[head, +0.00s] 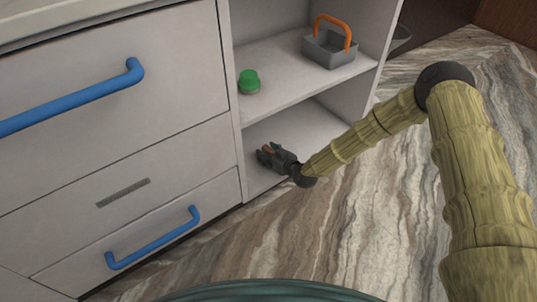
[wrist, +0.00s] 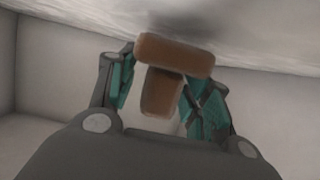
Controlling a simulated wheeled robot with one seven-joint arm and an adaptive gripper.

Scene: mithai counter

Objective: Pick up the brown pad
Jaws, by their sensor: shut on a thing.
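The brown pad (wrist: 175,55) shows in the wrist view as a wide rounded bar with a narrower brown block (wrist: 161,92) below it. My gripper (wrist: 163,90) has its teal-lined fingers on either side of the narrower block and is shut on it. The wide bar lies across, beyond the fingertips. In the head view my gripper (head: 272,155) is inside the lower shelf opening, and only a small brown bit of the pad (head: 267,149) shows between the dark fingers.
The shelf board (head: 300,88) above my gripper carries a green round-topped thing (head: 249,82) and a grey basket with an orange handle (head: 329,50). Drawers with blue handles (head: 153,240) stand left of the opening. The marbled floor (head: 330,225) in front is clear.

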